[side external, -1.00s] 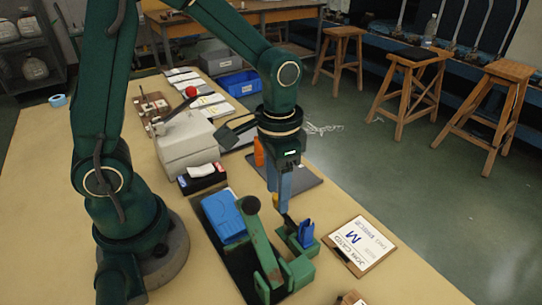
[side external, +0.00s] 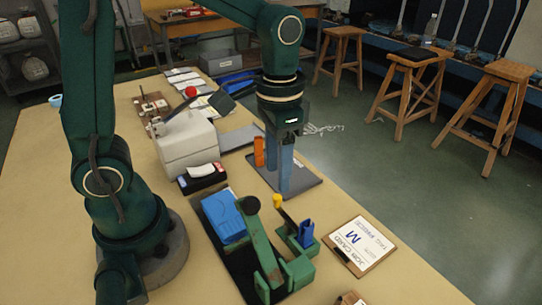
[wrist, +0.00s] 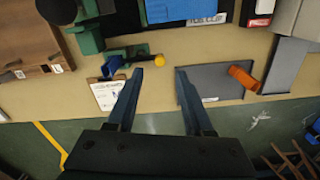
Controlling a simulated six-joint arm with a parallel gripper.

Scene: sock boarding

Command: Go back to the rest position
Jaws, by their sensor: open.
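My gripper (side external: 285,170) hangs fingers down above the work table (side external: 386,276) in the side view. In the wrist view my gripper (wrist: 156,100) has its two blue fingers spread apart with nothing between them. A grey tray (side external: 312,180) lies behind and below the fingers in the side view, with an orange cylinder (side external: 259,152) at its left. The green fixture (side external: 300,268) with a black-knobbed lever stands in front of the gripper. A yellow knob (side external: 277,201) and a blue piece (side external: 306,233) are on the fixture's far side.
A clipboard job card (side external: 357,244) marked M lies right of the fixture. A blue folded item (side external: 222,215) lies left of it. A beige machine (side external: 187,150) with a red knob stands further back. Wooden stools (side external: 410,90) stand on the floor beyond the table.

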